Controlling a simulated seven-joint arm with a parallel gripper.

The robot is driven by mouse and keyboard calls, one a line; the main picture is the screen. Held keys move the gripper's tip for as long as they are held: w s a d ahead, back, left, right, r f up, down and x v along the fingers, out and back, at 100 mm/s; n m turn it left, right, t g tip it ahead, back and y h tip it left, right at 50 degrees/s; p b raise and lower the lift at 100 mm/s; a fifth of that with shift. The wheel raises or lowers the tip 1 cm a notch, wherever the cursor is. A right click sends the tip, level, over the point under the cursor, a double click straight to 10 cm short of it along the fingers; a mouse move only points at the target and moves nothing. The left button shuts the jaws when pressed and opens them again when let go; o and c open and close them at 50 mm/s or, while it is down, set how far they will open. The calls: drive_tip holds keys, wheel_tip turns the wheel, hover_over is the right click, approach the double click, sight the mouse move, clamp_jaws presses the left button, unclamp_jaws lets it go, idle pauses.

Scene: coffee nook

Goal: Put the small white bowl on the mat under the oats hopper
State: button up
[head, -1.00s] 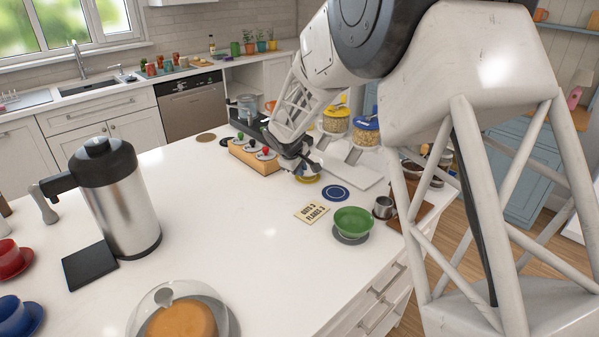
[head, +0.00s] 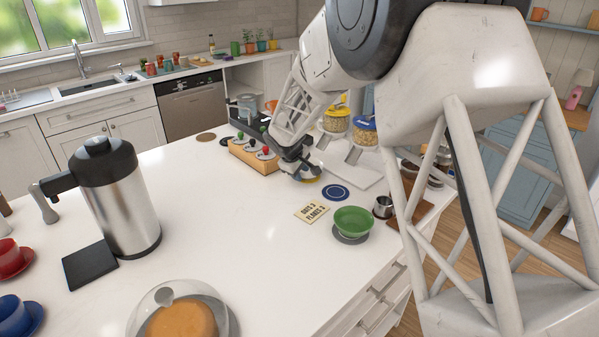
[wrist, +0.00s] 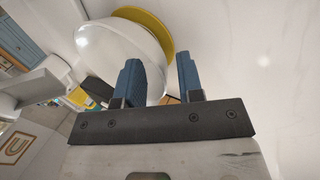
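The small white bowl (wrist: 112,48) shows in the wrist view beside a yellow mat, whose curved rim (wrist: 158,28) lies behind it; whether it rests on the mat is unclear. My gripper (wrist: 162,72) is open, one blue finger in front of the bowl and the other past its edge. Contact cannot be told. In the head view my gripper (head: 303,176) hides the bowl and most of the yellow mat (head: 311,180). A blue round mat (head: 335,192) is bare. Two hoppers, yellow-lidded (head: 337,122) and blue-lidded (head: 364,132), stand behind; which holds oats is unclear.
A wooden block with coloured knobs (head: 253,157) is left of my gripper. A lettered card (head: 312,213), a green bowl (head: 352,221) and a metal cup (head: 383,206) are nearer. The counter's middle is clear.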

drive_tip(key=shift+r, duration=0.1)
drive_tip(key=v, duration=1.2)
idle(0.6)
drive_tip(key=s+d+r+m+g+y, duration=0.1)
drive_tip(key=s+d+r+m, duration=0.3)
drive_tip(key=s+d, duration=0.6)
drive_tip(key=s+d+r+m, duration=0.2)
drive_tip(key=s+d+r, duration=0.4)
drive_tip(key=s, duration=0.7)
drive_tip(key=s+d+f+m, duration=0.1)
drive_tip(key=s+d, duration=0.1)
drive_tip(key=s, duration=0.6)
drive_tip(key=s+d+f+m+y, duration=0.1)
drive_tip(key=s+d+m, duration=0.1)
drive_tip(key=s, duration=0.7)
drive_tip(key=s+d+f+m, duration=0.2)
drive_tip(key=s+d, duration=0.2)
drive_tip(key=s, duration=0.5)
drive_tip(key=shift+d+g+y, duration=0.25)
drive_tip(key=shift+g+y, duration=0.05)
drive_tip(key=shift+y, duration=0.1)
